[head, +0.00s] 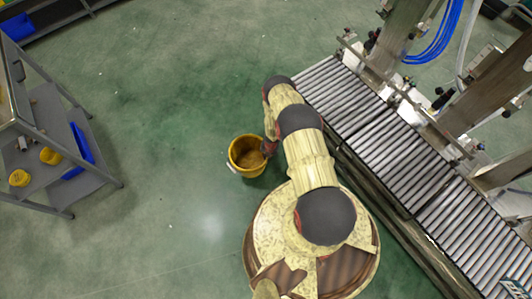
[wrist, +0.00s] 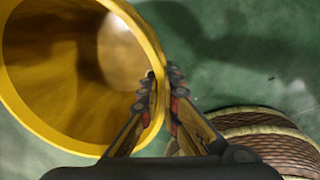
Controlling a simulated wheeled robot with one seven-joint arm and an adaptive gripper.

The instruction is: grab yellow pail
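The yellow pail (head: 246,152) stands on the green floor just left of my arm in the head view, its open mouth facing up. In the wrist view the pail (wrist: 60,75) fills the upper left, and I look into its empty-looking inside. My gripper (wrist: 162,82) straddles the pail's wall at the rim, one finger inside and one outside. The fingers are close together with the wall pinched between them. In the head view my gripper (head: 269,147) is at the pail's right edge, partly hidden by my arm.
A roller conveyor (head: 385,130) runs diagonally close to the right of my arm. A grey shelf cart (head: 70,165) with a blue bin (head: 82,148) and small yellow items stands at the left. The floor between cart and pail is clear.

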